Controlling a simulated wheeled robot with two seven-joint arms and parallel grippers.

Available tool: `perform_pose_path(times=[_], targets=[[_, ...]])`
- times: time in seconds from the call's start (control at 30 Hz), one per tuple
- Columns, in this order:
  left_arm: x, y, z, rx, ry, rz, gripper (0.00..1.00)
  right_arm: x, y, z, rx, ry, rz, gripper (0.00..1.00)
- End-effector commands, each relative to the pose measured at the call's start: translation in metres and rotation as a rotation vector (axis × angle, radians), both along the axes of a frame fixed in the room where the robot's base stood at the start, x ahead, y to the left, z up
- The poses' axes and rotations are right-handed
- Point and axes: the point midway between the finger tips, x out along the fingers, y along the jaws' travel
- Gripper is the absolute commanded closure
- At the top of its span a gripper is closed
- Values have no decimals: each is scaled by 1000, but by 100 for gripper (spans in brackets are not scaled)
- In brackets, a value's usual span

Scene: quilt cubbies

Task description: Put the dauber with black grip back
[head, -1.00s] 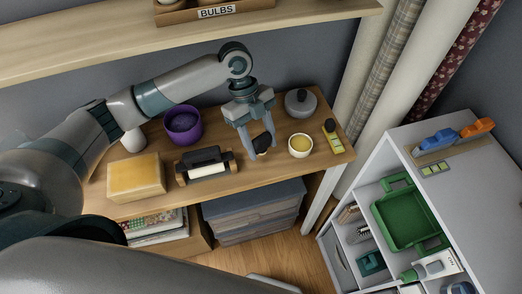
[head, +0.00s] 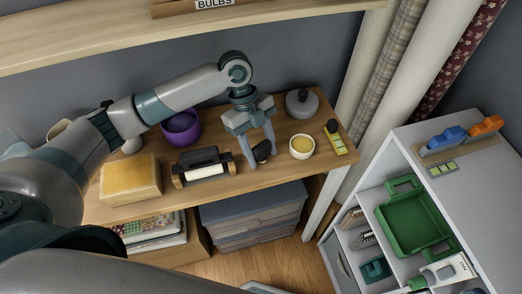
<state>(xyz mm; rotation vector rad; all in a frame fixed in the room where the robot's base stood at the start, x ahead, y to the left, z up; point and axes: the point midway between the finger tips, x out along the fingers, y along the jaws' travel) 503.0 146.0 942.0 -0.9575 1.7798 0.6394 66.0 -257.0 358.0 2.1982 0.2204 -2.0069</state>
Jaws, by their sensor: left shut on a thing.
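My left gripper (head: 260,155) is shut on a small dauber with a black grip (head: 262,151), just left of a small white bowl with yellow contents (head: 302,147). Its fingers point down over the wooden shelf (head: 233,184) and partly hide the dauber. I cannot tell whether the dauber touches the shelf. My right gripper is not in view.
A black-framed roller (head: 205,165), yellow-topped block (head: 130,178) and purple pot (head: 182,127) stand left. A grey round thing with a black knob (head: 301,104) and a yellow item (head: 336,138) stand right. A white cubby unit (head: 463,192) holds a green tray (head: 414,221).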

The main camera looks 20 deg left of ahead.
Motion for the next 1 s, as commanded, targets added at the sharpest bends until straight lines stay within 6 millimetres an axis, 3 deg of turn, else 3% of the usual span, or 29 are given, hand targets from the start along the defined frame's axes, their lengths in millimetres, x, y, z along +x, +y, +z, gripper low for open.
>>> perform_pose_path(times=[0.13, 0.17, 0.23, 0.67, 1.0], targets=[[0, 0, -3, 0, 0, 0, 79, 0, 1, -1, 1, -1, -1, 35], [0, 0, -3, 0, 0, 0, 49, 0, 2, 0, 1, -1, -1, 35], [0, 0, -3, 0, 0, 0, 35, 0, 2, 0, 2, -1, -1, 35], [1, 1, 2, -1, -1, 0, 35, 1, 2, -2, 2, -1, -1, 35], [10, 14, 38, 0, -4, 0, 35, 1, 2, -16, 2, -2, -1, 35]])
